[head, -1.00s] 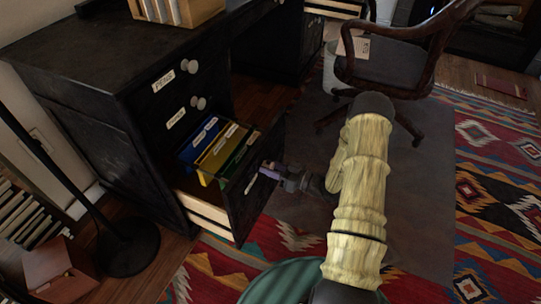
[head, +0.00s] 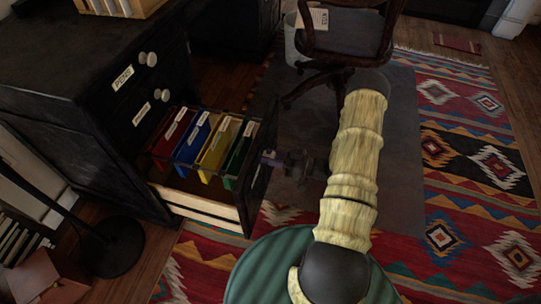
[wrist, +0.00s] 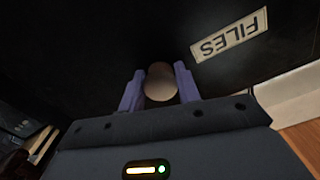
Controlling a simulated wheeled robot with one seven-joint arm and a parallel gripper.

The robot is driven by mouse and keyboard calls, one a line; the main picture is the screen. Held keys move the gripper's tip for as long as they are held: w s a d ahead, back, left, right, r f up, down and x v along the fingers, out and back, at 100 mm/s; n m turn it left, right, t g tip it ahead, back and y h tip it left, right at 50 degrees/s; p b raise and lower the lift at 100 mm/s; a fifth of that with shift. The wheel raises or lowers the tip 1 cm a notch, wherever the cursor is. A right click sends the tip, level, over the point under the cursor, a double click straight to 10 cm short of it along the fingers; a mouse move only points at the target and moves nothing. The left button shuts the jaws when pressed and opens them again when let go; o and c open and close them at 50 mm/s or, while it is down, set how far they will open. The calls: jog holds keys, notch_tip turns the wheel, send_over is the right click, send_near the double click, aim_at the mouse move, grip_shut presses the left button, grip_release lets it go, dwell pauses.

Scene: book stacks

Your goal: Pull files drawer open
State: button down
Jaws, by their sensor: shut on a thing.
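The files drawer (head: 205,205) is the bottom drawer of the black desk and stands well out of it. Red, blue, yellow and green folders (head: 213,148) hang inside it. In the wrist view its dark front carries a FILES label (wrist: 230,34) and a round knob (wrist: 160,82). My gripper (wrist: 160,90) has its two purple fingers on either side of the knob, shut on it. In the head view my gripper (head: 270,158) is at the drawer front, and the knob is hidden there.
The black desk (head: 60,80) has two shut upper drawers with white knobs. A lamp base (head: 112,248) stands on the floor left of the drawer. A chair (head: 345,40) is behind my arm. Patterned rug (head: 470,150) lies open to the right.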

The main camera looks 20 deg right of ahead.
jog(key=c, duration=1)
grip_release()
jog(key=shift+d, duration=0.1)
jog(key=p+v, duration=0.5)
jog(key=v, duration=1.2)
jog(key=shift+d, duration=0.1)
